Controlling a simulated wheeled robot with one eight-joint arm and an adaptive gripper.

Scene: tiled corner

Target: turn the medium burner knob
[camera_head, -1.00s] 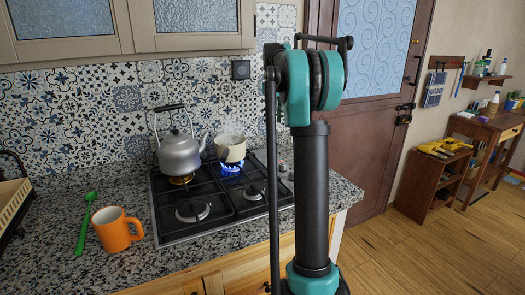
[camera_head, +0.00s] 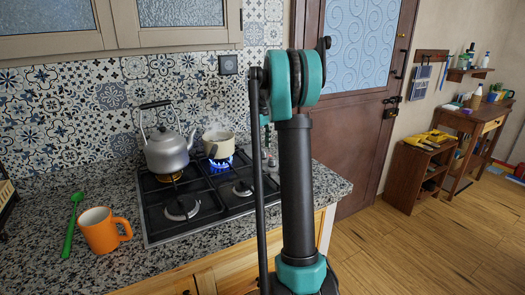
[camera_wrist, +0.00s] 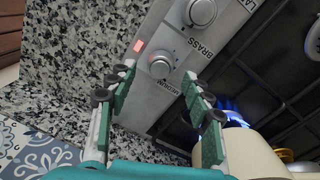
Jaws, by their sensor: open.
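In the wrist view a round silver knob (camera_wrist: 160,66) sits on the hob's grey control strip, beside a printed label that seems to read MEDIUM. A second knob (camera_wrist: 202,12) sits farther up the strip, near a label reading BRASS. My gripper (camera_wrist: 158,84) is open, its green-padded fingers spread to either side of the medium knob, with no clear contact. How far its tips are from the knob is hard to tell. In the head view my arm hides most of the gripper and much of the knob strip.
A cream pot (camera_head: 218,143) stands over a blue flame, close to my right finger in the wrist view (camera_wrist: 255,152). A kettle (camera_head: 166,150) stands on the back left burner.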

